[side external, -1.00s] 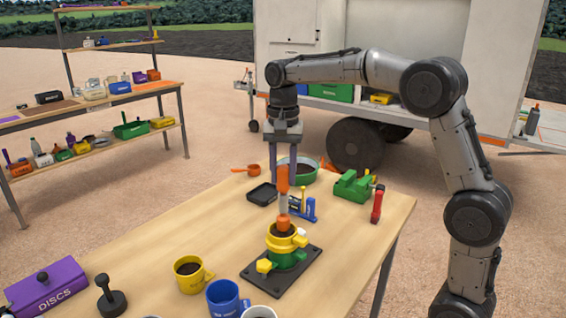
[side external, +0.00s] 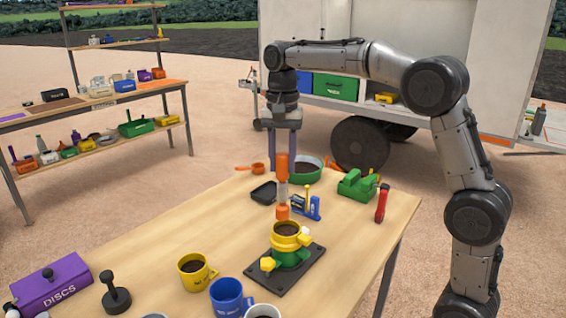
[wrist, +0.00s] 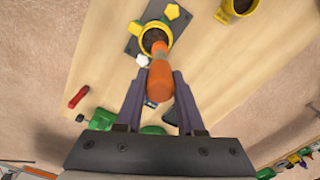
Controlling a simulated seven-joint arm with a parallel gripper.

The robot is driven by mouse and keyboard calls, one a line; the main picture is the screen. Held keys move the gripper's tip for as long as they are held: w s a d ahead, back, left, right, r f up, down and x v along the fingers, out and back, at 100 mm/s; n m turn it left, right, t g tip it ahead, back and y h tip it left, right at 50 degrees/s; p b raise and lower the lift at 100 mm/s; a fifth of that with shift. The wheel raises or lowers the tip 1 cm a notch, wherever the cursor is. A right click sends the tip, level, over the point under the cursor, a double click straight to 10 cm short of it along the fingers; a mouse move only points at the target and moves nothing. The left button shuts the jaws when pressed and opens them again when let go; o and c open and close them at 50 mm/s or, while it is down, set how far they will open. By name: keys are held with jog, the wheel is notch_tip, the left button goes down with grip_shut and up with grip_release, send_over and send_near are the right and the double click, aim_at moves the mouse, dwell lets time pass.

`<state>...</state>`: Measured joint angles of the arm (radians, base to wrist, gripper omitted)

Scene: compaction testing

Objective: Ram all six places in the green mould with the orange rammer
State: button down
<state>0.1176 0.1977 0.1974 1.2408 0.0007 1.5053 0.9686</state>
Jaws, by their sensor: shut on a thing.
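My gripper (side external: 284,165) is shut on the upright orange rammer (side external: 282,182). In the wrist view my gripper (wrist: 161,74) has a finger on each side of the rammer's orange handle (wrist: 160,85). The rammer has a pale middle and an orange foot, which hangs just above the mould's mouth, slightly toward its back left. The green mould (side external: 291,258) stands on a dark base plate with a yellow collar (side external: 286,240) on top and dark soil inside. In the wrist view the rammer overlaps part of the collar (wrist: 144,40). Soil marks are too small to tell.
A yellow mug (side external: 192,272), a blue mug (side external: 227,297) and a white cup stand in front. A blue tool (side external: 305,204), black tray (side external: 263,192), green bowl (side external: 307,176), green device (side external: 357,186) and red tool (side external: 382,203) lie behind. Table space right of the mould is clear.

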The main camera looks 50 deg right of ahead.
aim_at(282, 180)
jog(key=shift+r, duration=0.1)
notch_tip(282, 180, down, 4)
jog(key=shift+f, duration=0.1)
jog(key=shift+s+a+r, duration=0.1)
jog(key=shift+a+r, duration=0.05)
jog(key=shift+r, duration=0.55)
jog(key=shift+s+a+r, duration=0.1)
jog(key=shift+a+r, duration=0.1)
jog(key=shift+r, duration=0.45)
jog(key=shift+s+a+r, duration=0.1)
jog(key=shift+a+r, duration=0.05)
jog(key=shift+r, duration=0.55)
jog(key=shift+f, duration=0.1)
notch_tip(282, 180, down, 4)
jog(key=shift+s+r, duration=0.2)
jog(key=shift+r, duration=0.5)
jog(key=shift+s+r, duration=0.2)
jog(key=shift+r, duration=0.45)
jog(key=shift+s+r, duration=0.2)
jog(key=shift+r, duration=0.5)
